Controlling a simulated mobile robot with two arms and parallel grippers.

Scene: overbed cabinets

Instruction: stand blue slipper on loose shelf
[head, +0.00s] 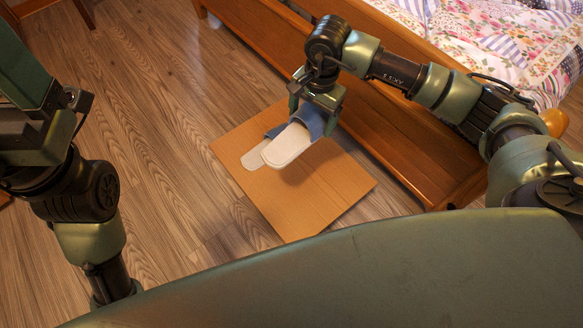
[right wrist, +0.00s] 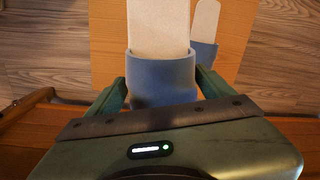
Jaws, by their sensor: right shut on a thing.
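One blue slipper (head: 287,146) with a pale sole is in my right gripper (head: 314,108), which is shut on its blue upper. It also fills the middle of the right wrist view (right wrist: 160,72), between the two fingers (right wrist: 163,88). A second blue slipper (head: 255,154) lies on the loose shelf (head: 308,205), partly hidden behind the held one; it shows at the upper right in the right wrist view (right wrist: 205,50). The loose shelf is a flat brown board on the floor. The held slipper appears above the board. The left gripper's fingers are not visible.
A wooden bed frame (head: 400,150) with a low side ledge runs along the right of the board. A patterned quilt (head: 500,45) lies on the bed. The wood floor (head: 160,110) left of the board is clear.

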